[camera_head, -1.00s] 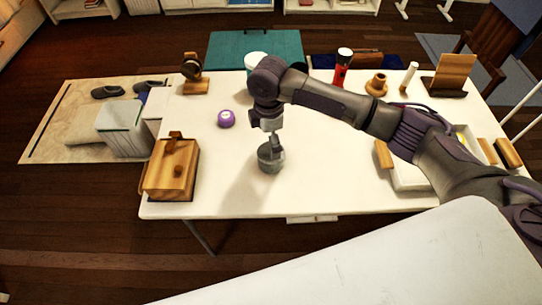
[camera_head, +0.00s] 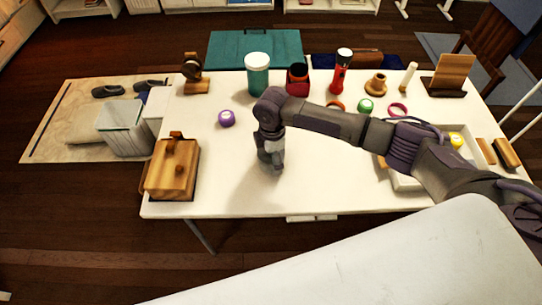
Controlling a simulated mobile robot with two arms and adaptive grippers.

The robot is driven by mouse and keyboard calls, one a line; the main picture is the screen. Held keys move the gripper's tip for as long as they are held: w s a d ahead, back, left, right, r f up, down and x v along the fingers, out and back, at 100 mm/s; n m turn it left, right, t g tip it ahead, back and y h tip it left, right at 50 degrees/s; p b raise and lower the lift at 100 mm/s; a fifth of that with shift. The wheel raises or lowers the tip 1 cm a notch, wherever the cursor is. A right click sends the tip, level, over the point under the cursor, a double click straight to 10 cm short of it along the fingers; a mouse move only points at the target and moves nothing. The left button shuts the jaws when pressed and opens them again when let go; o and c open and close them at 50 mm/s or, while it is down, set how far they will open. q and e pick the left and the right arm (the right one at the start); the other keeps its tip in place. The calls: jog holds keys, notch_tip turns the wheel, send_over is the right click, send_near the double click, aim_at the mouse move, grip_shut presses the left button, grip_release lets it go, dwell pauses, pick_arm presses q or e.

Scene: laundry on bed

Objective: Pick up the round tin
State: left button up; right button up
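My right gripper (camera_head: 274,164) points down at the front middle of the white table (camera_head: 330,190). Its fingers are small and dark here, and I cannot tell whether they are open or shut. A grey round container stood under the gripper a second ago; now the gripper and wrist cover that spot, and I cannot make the container out apart from them. A small purple round thing with a pale top (camera_head: 226,118) lies to the left, apart from the gripper. My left gripper is not in view.
A wooden box (camera_head: 172,168) stands at the front left. A teal canister (camera_head: 257,75), a dark red cup (camera_head: 297,79) and a red flashlight (camera_head: 341,72) stand at the back. A green round thing (camera_head: 365,105) and a white tray (camera_head: 408,182) are to the right. The front middle is clear.

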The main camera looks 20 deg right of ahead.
jog(key=c, duration=0.9)
